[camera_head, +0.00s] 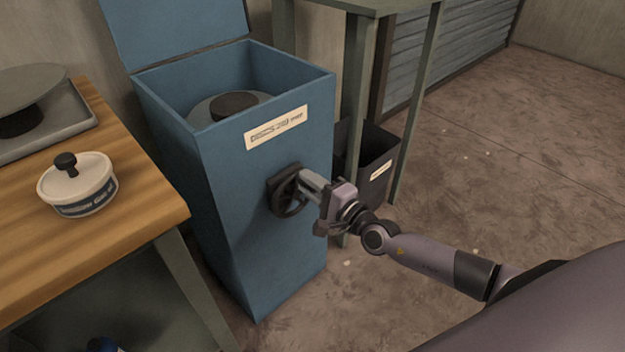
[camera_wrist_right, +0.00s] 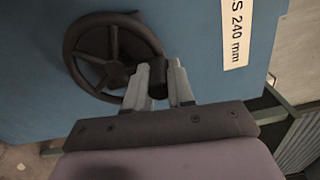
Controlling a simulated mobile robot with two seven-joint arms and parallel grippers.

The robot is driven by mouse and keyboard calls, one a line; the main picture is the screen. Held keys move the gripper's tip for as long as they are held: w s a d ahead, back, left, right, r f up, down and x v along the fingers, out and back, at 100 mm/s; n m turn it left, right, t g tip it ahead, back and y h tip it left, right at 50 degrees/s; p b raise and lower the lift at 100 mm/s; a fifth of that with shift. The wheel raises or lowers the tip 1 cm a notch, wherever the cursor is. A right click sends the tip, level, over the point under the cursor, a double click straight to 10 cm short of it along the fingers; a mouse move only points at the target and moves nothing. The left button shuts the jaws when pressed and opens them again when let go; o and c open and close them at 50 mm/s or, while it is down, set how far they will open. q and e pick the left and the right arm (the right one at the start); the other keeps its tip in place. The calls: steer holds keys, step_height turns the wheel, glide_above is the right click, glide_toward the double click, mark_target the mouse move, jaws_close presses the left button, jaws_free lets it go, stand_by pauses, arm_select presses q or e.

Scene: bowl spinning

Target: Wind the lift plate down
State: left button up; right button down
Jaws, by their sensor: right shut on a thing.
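A tall blue box (camera_head: 238,221) stands with its lid open in the head view. Inside it is a round grey plate (camera_head: 205,110) with a dark round piece (camera_head: 234,104) on top, below the rim. A dark handwheel (camera_head: 288,205) is on the box's front face; it also shows in the right wrist view (camera_wrist_right: 76,53). My right gripper (camera_head: 305,182) is at the wheel's right side. In the right wrist view its fingers (camera_wrist_right: 158,82) are shut on the wheel's dark knob (camera_wrist_right: 157,88). My left gripper is not in view.
A wooden bench (camera_head: 130,222) at left holds a white lidded tub (camera_head: 77,187) and a device with a round plate (camera_head: 25,86). A dark bin (camera_head: 372,165) stands under a grey-green table (camera_head: 368,5) behind the box. The floor at right is clear.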

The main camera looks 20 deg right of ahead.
steer(key=shift+a, duration=0.1)
stand_by(0.3)
steer(key=c, duration=1)
jaws_free()
steer(key=shift+s, duration=0.1)
steer(key=shift+p+v, duration=0.7)
steer(key=shift+v, duration=2.85)
